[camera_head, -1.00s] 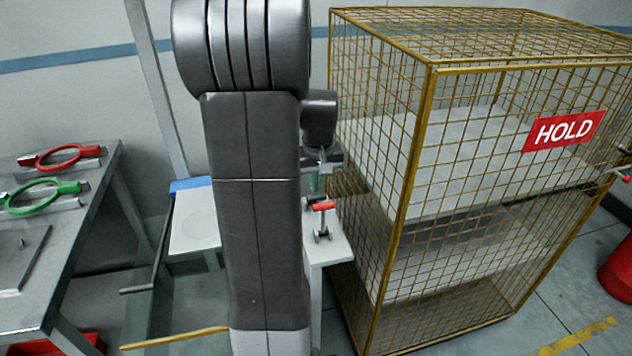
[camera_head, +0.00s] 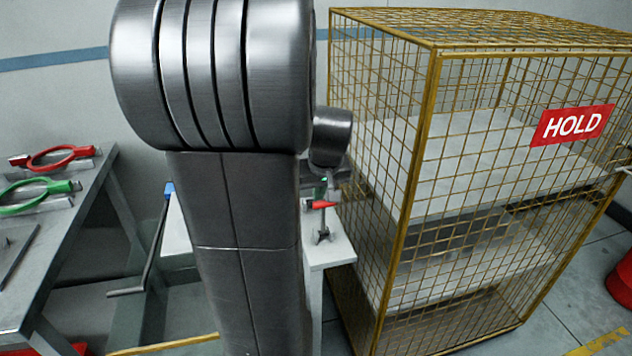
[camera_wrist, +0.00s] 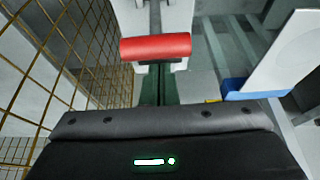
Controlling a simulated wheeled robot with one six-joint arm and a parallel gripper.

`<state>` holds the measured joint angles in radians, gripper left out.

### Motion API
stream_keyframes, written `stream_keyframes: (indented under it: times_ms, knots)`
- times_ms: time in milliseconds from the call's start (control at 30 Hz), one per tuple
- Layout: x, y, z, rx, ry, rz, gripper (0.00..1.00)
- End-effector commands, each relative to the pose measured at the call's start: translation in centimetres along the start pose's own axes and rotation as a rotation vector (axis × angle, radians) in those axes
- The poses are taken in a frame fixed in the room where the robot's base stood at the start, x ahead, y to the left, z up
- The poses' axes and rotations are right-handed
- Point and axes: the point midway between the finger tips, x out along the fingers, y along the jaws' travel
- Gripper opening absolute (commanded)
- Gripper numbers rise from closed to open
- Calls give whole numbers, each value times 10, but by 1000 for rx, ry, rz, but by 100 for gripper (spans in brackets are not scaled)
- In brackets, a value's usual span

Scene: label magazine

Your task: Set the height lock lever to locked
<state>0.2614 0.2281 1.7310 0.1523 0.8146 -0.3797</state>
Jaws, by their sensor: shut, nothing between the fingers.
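The height lock lever has a red handle (camera_head: 322,204) on a small upright post, standing on a white stand (camera_head: 328,250) beside the cage. In the wrist view the red handle (camera_wrist: 155,48) lies crosswise, just beyond my gripper's fingers. My gripper (camera_wrist: 158,92) is shut with nothing between its fingers. In the head view my gripper (camera_head: 325,186) is small and partly hidden by my arm, close to the red handle. I cannot tell whether the fingers touch it. No lock marking is readable.
A yellow wire cage (camera_head: 425,150) with a red HOLD sign (camera_head: 572,125) stands close on the right. On the left, a grey table (camera_head: 85,215) holds red (camera_head: 60,157) and green (camera_head: 40,192) ring-shaped tools. A dark crank handle (camera_head: 140,275) stands left of my arm.

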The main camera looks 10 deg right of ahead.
Motion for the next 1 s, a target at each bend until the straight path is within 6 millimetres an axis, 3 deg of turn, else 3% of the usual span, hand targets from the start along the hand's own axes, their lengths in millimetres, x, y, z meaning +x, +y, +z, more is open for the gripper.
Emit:
stream_keyframes:
  times_ms: [367,533,800,1000]
  knots:
    - [-14,-2,-11,0,0,-1,0]
    - [-35,-5,-29,-2,1,-1,0]
    - [-94,-4,-29,1,5,2,0]
    - [-121,-4,-29,0,3,1,0]
